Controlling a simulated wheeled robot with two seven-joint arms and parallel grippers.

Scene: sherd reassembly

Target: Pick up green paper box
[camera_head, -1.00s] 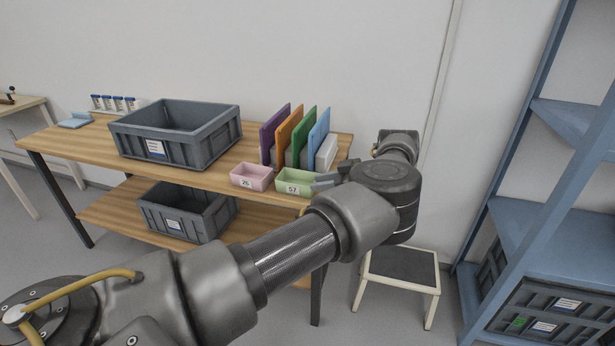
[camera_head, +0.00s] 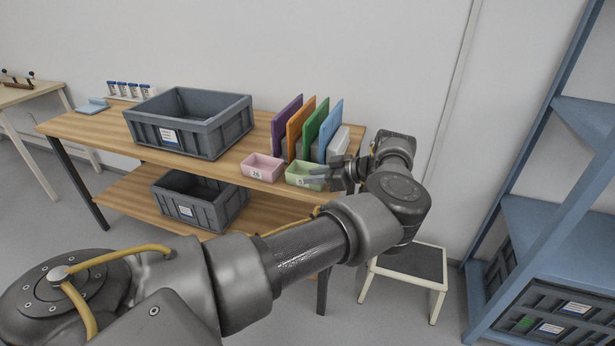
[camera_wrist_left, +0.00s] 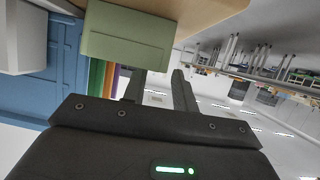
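The green paper box (camera_head: 300,169) is a small open light-green tray at the front right of the wooden table, with a number label partly covered by a finger. In the left wrist view the green box (camera_wrist_left: 124,40) is large at the top, just beyond the fingertips. My left gripper (camera_head: 318,176) is at the box's right front side. In the left wrist view the left gripper (camera_wrist_left: 157,78) has its fingers apart with nothing between them. I cannot tell whether a finger touches the box. My right gripper is not in view.
A pink box (camera_head: 262,166) stands just left of the green one. Upright colored panels (camera_head: 309,128) stand behind them. A grey crate (camera_head: 190,122) is on the table (camera_head: 100,128), another (camera_head: 200,198) on its lower shelf. A step stool (camera_head: 411,264) stands below my arm.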

